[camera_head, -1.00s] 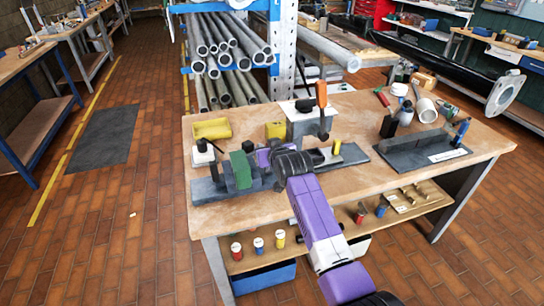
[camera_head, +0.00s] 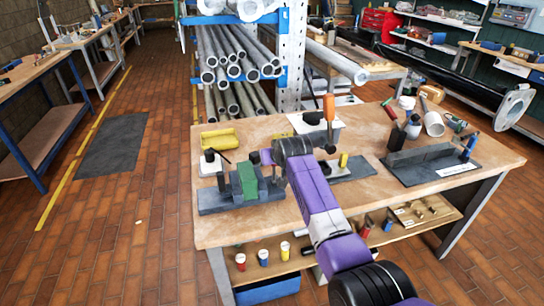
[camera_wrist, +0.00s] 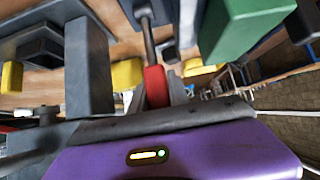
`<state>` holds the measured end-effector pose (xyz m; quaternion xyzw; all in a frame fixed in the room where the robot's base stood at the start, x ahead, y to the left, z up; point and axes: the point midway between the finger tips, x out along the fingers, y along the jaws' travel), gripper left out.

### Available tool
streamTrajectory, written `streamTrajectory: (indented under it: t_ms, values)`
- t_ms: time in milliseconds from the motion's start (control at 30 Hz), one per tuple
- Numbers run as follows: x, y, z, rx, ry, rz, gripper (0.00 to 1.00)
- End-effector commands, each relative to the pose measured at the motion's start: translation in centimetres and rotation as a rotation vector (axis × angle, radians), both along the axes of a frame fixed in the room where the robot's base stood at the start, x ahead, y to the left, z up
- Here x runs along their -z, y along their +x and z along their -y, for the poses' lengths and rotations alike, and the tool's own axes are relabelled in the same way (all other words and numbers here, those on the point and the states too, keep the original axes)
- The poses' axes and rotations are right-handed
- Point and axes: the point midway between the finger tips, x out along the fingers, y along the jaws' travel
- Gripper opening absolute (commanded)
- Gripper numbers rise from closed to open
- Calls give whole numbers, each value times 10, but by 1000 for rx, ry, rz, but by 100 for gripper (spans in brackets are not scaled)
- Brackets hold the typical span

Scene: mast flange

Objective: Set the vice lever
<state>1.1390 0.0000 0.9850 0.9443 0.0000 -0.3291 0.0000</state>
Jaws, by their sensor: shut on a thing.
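The vice (camera_head: 215,203) is a dark grey base with upright blocks at the left of the bench, with a green block (camera_head: 247,180) in it. The green block also shows at the upper right of the wrist view (camera_wrist: 245,28). My gripper (camera_head: 268,157) is just right of and behind the green block. In the wrist view, a lever with a red grip (camera_wrist: 155,88) and grey rod (camera_wrist: 148,42) is at my purple gripper, which is shut on it. The rod runs up to a round grey boss. My gripper hides the lever in the head view.
An upright orange-handled tool (camera_head: 329,108) stands right behind my wrist. A yellow block (camera_head: 218,139) lies at the bench's back left. A second dark fixture (camera_head: 430,165) with bottles behind it occupies the right. The front strip of the wooden bench (camera_head: 300,215) is clear.

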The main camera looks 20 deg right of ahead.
Motion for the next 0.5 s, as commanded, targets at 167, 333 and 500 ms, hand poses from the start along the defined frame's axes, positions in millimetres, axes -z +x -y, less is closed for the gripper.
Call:
streamTrajectory:
  t_ms: [167,333,500]
  values:
    - [-1,1,0,0,0,3,44]
    - [0,0,0,0,0,2,44]
    - [-1,-1,0,0,0,2,44]
